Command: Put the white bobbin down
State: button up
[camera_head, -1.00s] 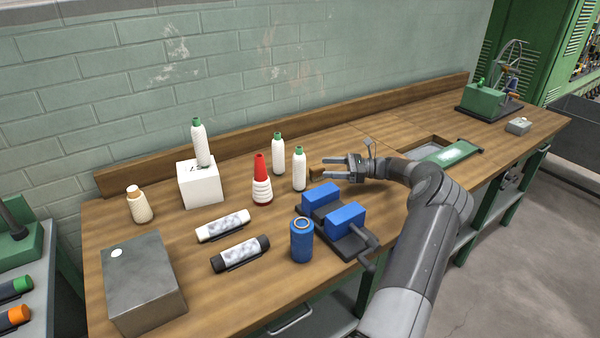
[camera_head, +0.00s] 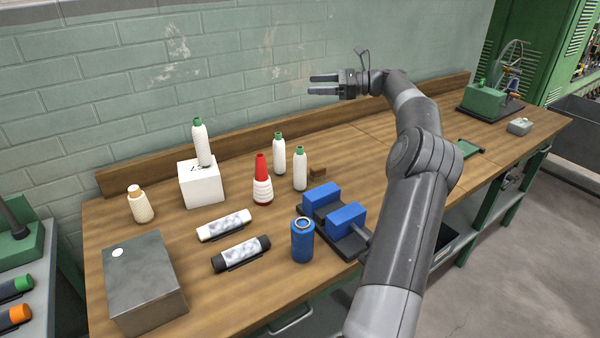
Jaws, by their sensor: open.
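Three white bobbins with green tops stand upright. One (camera_head: 201,144) is on top of a white box (camera_head: 201,185). Two others stand on the wooden bench, one farther back (camera_head: 279,157) and one nearer (camera_head: 300,171). I cannot tell which of them the task means. My gripper (camera_head: 310,84) is open and empty, raised in front of the brick wall, well above the bench and apart from all the bobbins. Its fingers point left.
The bench's front middle is clear.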

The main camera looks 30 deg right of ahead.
jog(key=w+a+f+n+t+h, duration=0.1)
jog(key=w+a+f+n+h, duration=0.3)
jog(key=w+a+h, duration=0.25)
jog(key=w+a+f+n+t+h, duration=0.1)
jog(key=w+a+f+n+h, duration=0.3)
jog(key=w+a+h, duration=0.3)
jog(key=s+r+n+g+h, duration=0.1)
jog(key=s+r+n+h, duration=0.35)
jog(key=s+h, duration=0.35)
jog(key=s+r+n+h, duration=0.3)
jog(key=s+r+h, duration=0.25)
jog(key=s, duration=0.45)
send_near(298, 164)
jog(key=x, duration=1.1)
jog(key=shift+s+r, duration=0.1)
jog(key=shift+c, duration=0.3)
